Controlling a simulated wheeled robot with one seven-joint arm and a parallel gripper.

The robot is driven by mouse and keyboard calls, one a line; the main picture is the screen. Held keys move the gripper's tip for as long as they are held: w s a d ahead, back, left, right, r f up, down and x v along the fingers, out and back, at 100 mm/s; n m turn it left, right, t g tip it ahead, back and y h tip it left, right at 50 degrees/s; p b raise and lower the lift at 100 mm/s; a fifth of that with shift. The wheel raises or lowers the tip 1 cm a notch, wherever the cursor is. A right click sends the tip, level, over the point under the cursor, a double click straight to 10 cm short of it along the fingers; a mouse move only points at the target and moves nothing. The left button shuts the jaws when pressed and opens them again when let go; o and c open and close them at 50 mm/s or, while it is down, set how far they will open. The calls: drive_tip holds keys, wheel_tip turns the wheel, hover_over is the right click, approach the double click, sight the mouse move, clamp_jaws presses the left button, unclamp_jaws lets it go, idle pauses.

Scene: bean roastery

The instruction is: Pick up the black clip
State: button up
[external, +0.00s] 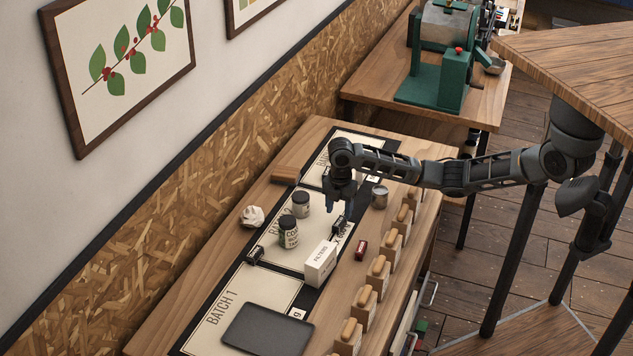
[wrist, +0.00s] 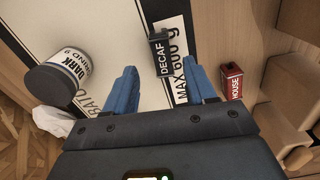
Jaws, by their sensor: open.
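The black clip (wrist: 160,52), labelled DECAF, stands on the edge of the batch mat beside the "MAX 600 g" print. In the external view the black clip (external: 338,231) shows small, close below my gripper. My gripper (external: 338,208) points down above the mat. In the wrist view its blue fingers (wrist: 162,88) are apart with nothing held between them. The clip appears between and just beyond the fingertips, not visibly touched by them.
A red HOUSE clip (wrist: 232,82) lies to the right. Jars (external: 288,232) (external: 302,204), a white filter box (external: 320,264) and a tin (external: 380,196) stand nearby. Another small black object (external: 255,254) sits left of the box. A dark tray (external: 268,328) lies in front.

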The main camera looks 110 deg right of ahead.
sight(339, 221)
drive_tip(key=shift+a+f+p, duration=0.15)
drive_tip(key=shift+f+p, duration=0.3)
drive_tip(key=shift+f, duration=2.05)
clamp_jaws()
drive_tip(key=shift+r, duration=0.5)
wheel_tip(339, 221, up, 3)
drive_tip(key=shift+f+b, duration=0.2)
drive_tip(key=shift+b, duration=0.15)
drive_tip(key=s+d+r, duration=0.5)
drive_tip(key=s+r, duration=0.2)
drive_tip(key=s, duration=0.3)
drive_tip(key=shift+s+d+r, duration=0.2)
drive_tip(key=shift+d, duration=0.1)
